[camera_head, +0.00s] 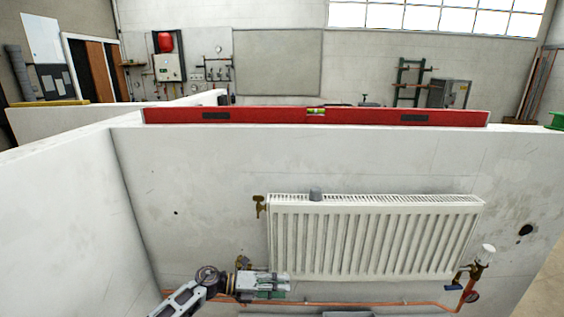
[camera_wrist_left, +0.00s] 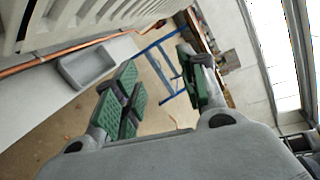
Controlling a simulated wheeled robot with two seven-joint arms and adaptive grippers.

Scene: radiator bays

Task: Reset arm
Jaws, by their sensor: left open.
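My left gripper (camera_head: 277,284) reaches in from the lower left in the head view, in front of the lower left part of the white radiator (camera_head: 375,240). In the left wrist view the green-padded fingers of the left gripper (camera_wrist_left: 158,92) stand apart with nothing between them. The radiator's underside shows at the top left of that view (camera_wrist_left: 85,22). My right gripper is not in view.
A copper pipe (camera_head: 400,304) runs below the radiator. A valve with a white cap (camera_head: 487,252) is at its lower right. A grey tray (camera_wrist_left: 86,65) lies below the pipe. A red spirit level (camera_head: 270,116) lies along the wall top.

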